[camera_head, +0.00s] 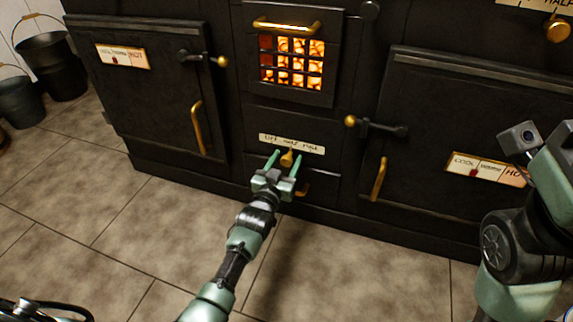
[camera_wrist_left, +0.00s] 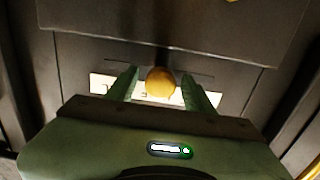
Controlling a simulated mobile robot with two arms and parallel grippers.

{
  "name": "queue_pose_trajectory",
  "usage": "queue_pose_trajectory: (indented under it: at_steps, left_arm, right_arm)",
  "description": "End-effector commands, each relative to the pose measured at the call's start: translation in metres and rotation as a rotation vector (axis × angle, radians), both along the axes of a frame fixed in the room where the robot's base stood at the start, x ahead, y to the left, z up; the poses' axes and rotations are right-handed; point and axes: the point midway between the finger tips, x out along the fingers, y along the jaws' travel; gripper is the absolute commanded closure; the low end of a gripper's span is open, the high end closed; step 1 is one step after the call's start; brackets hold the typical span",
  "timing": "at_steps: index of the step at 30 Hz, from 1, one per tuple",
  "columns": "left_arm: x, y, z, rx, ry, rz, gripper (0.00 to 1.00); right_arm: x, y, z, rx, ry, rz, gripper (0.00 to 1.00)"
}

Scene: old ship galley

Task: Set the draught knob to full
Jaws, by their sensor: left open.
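A small brass knob (camera_head: 287,158) sits on the black stove front, just below a pale label strip (camera_head: 292,144) with handwritten words, the last looking like "half" and "full". My left gripper (camera_head: 286,156) is open, with its green fingers on either side of this knob. In the left wrist view the round knob (camera_wrist_left: 160,83) shows between the two fingers, with a visible gap to each. The fingers and knob cover part of the label there. My right arm (camera_head: 525,240) is at the right edge; its fingers do not show.
A glowing fire grate (camera_head: 292,62) with a brass handle is above the knob. Oven doors with brass handles (camera_head: 198,127) (camera_head: 379,179) flank it. Another brass knob (camera_head: 557,28) is at the top right. Black buckets (camera_head: 55,65) stand at the left; the tiled floor in front is clear.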

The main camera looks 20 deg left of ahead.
Motion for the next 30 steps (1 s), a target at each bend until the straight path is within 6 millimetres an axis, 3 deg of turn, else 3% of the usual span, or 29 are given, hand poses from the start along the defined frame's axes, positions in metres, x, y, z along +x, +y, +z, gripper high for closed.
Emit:
queue_pose_trajectory:
  at_steps: [8, 13, 14, 30]
  left_arm:
    - [0.0014, -0.0002, 0.0002, 0.0, 0.001, 0.0, 0.5]
    - [0.0012, -0.0002, 0.0002, 0.0, 0.001, 0.0, 0.98]
    - [0.0012, -0.0002, 0.0002, 0.0, 0.0, 0.0, 1.0]
    - [0.001, -0.0002, 0.0, 0.0, 0.0, 0.0, 1.0]
  right_arm:
    - [-0.0007, 0.0, 0.001, 0.0, -0.003, 0.0, 0.44]
    - [-0.0008, 0.0001, 0.0008, 0.0, -0.003, 0.0, 0.44]
    - [-0.0008, 0.0001, 0.0008, 0.0, -0.003, 0.0, 0.44]
    - [-0.0009, 0.0002, 0.0007, 0.0, -0.003, 0.0, 0.44]
